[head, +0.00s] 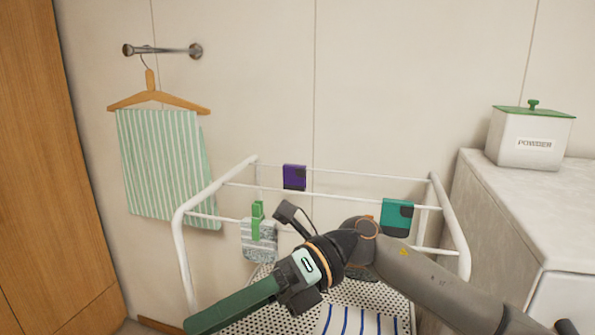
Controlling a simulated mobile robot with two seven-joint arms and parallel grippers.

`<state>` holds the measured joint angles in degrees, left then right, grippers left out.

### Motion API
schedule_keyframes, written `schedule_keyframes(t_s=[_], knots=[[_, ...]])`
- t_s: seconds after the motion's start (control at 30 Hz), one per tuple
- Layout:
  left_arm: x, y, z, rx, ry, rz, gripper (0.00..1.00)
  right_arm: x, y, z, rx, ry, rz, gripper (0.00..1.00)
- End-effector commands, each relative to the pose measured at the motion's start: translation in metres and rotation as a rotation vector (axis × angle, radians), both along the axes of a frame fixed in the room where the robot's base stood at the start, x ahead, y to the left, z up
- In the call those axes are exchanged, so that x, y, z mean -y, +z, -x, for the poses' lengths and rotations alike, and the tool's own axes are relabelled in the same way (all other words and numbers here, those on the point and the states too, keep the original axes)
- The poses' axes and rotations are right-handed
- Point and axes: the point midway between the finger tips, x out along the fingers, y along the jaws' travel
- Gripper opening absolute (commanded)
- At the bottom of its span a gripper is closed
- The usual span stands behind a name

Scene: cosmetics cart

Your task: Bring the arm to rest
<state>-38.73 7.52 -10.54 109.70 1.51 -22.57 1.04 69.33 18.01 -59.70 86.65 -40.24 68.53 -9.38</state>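My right arm (430,285) reaches in from the lower right of the head view, across the front of a white wire cart. Its gripper (200,320) points to the lower left, in front of the cart. A long dark green part extends from the gripper body, seen from the side. I cannot tell whether it is one finger, both fingers together or something held, nor whether the gripper is open or shut. My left gripper is out of view.
The cart's white rail (300,170) carries a purple clip box (294,177), a teal one (396,217) and a green peg (257,220) over a grey cloth (259,243). A striped towel (160,165) hangs left. A powder box (530,138) stands on the right counter (540,215).

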Motion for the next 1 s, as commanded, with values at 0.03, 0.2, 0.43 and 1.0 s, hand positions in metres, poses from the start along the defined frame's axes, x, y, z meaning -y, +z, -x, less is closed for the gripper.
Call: schedule_keyframes(t_s=[0.03, 0.2, 0.43, 1.0], knots=[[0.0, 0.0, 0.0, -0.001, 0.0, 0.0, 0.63, -0.005, 0.0, -0.001, -0.104, -0.036, -0.071, 0.77], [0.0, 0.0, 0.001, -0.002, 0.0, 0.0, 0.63, -0.008, 0.003, -0.022, -0.438, -0.192, -0.279, 0.77], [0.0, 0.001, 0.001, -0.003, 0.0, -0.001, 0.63, 0.02, -0.027, -0.075, -0.92, -0.455, -0.496, 0.77], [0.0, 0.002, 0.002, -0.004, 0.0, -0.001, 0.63, 0.178, -0.321, -0.078, -2.135, -1.309, -0.696, 0.77]])
